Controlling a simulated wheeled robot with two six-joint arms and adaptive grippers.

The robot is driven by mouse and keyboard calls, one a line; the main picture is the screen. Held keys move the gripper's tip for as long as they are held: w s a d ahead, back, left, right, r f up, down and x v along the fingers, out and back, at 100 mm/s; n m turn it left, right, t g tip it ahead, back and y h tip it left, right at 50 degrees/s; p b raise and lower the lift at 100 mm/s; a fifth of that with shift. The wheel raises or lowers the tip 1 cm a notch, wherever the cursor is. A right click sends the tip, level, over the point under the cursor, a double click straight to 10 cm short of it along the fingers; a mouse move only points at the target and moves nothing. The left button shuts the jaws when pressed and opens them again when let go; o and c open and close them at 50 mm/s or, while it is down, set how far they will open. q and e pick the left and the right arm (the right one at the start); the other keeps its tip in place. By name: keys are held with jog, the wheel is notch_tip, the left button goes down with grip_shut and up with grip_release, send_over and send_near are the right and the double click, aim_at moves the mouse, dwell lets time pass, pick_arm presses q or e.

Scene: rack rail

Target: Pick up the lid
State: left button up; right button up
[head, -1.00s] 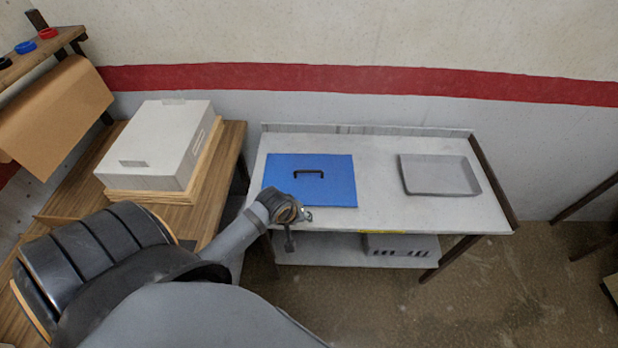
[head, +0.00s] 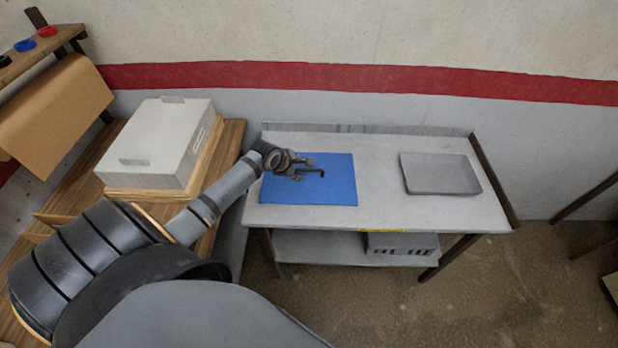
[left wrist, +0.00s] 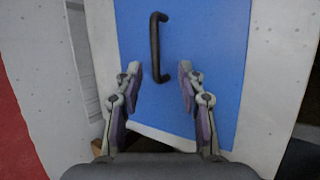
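The lid is a flat blue panel (head: 330,190) with a dark bar handle (head: 312,171), on the left part of the grey table. My left gripper (head: 308,168) is over the lid's left side, at the left end of the handle. In the left wrist view, the left gripper (left wrist: 161,76) is open, its fingers apart. The handle (left wrist: 155,45) lies ahead of and between the fingertips, with its near end close to their line. Whether the fingers touch the handle cannot be told. The blue lid (left wrist: 215,40) fills the middle of that view. My right gripper is out of view.
A grey shallow tray (head: 440,175) sits on the right of the table (head: 380,170). A white box (head: 160,145) stands on a wooden bench to the left. A grey vented box (head: 402,244) is on the shelf below. The tabletop between lid and tray is clear.

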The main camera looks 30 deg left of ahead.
aim_at(308, 170)
pick_arm(q)
jog(key=x, duration=0.7)
jog(key=shift+w+a, duration=0.1)
jog(key=shift+w, duration=0.3)
jog(key=shift+s+r, duration=0.1)
jog(key=shift+c, duration=1)
grip_shut()
